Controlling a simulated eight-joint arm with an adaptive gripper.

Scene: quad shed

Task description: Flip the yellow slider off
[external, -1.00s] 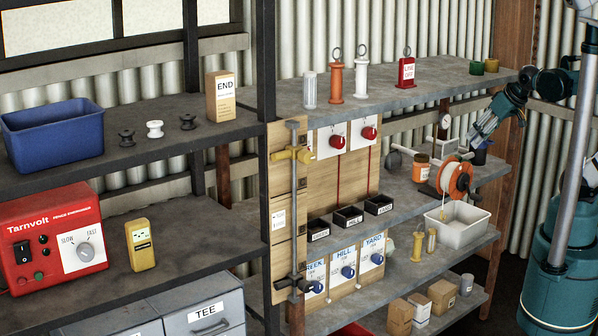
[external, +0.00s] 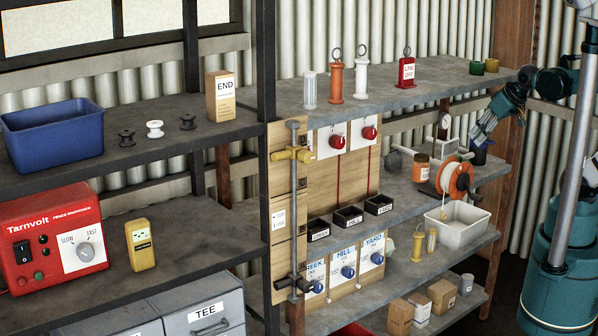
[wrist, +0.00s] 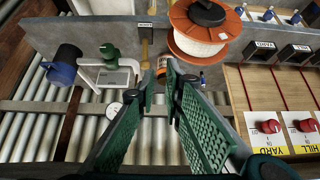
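The yellow slider (external: 292,155) sits near the top of a vertical grey rod (external: 294,210) on the left edge of the wooden panel in the external view. A dark clamp-like piece (external: 293,285) sits near the bottom of the rod. The slider does not show in the wrist view. My gripper (external: 474,145) is at the right of the shelves, well apart from the slider. In the wrist view my gripper (wrist: 160,75) has its green-padded fingers apart, with no object held between them.
A cable spool (wrist: 205,30), an orange jar (external: 421,168) and a white bin (external: 475,240) are near my gripper. Red knobs (external: 338,141) and blue knobs (external: 348,272) are on the panel. Upright insulators (external: 336,80) stand on the top shelf. Shelf edges bound the room.

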